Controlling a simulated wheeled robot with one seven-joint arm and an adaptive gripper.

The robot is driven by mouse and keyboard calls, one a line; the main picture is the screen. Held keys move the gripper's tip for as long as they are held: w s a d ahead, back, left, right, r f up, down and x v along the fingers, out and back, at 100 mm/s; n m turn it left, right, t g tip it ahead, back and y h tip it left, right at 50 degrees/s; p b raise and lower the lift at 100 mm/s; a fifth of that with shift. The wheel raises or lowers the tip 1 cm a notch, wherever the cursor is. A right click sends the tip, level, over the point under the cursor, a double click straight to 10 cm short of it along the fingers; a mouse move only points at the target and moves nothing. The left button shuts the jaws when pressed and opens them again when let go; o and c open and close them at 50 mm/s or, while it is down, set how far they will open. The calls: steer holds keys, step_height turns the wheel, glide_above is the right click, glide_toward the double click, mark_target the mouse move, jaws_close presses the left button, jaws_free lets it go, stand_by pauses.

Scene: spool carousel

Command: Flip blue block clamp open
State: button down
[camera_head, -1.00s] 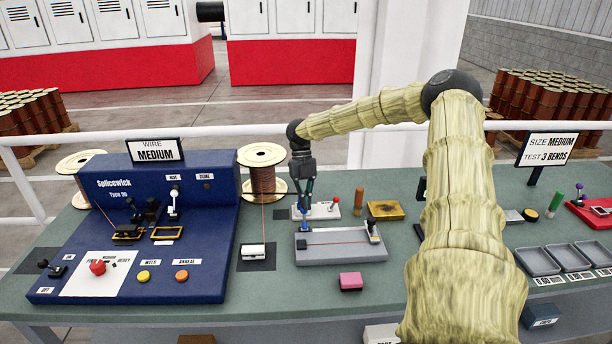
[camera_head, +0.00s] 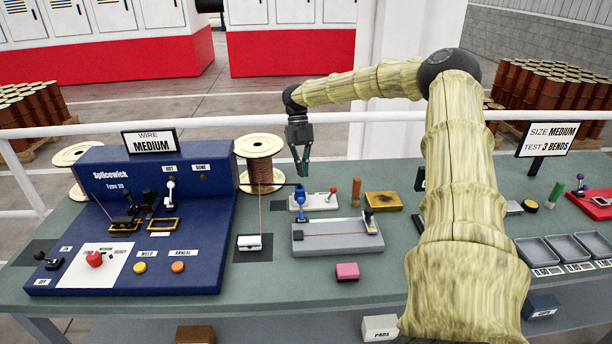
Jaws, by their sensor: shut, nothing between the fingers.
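The blue clamp lever (camera_head: 300,201) stands roughly upright at the front left of a small white base plate, just behind the grey bending tray (camera_head: 338,242). A red-knobbed lever (camera_head: 329,193) stands at the right of the same base. My gripper (camera_head: 302,172) points down above the blue lever, with its fingers shut and empty. A small gap shows between the fingertips and the lever's top. A small blue piece also shows at the tray's left end. The lever's hinge is too small to make out.
The blue splicing machine (camera_head: 205,240) stands at left, with a copper wire spool (camera_head: 259,160) behind its right side. A white block (camera_head: 249,242), an orange cylinder (camera_head: 358,193), a yellow box (camera_head: 383,201) and a pink block (camera_head: 347,271) lie nearby. The front middle of the bench is fairly clear.

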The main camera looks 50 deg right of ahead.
steer(key=shift+w+d+r, duration=0.45)
steer(key=shift+w+r, duration=0.2)
steer(key=shift+r, duration=0.05)
steer(key=shift+d+f, duration=0.15)
steer(key=shift+d, duration=0.05)
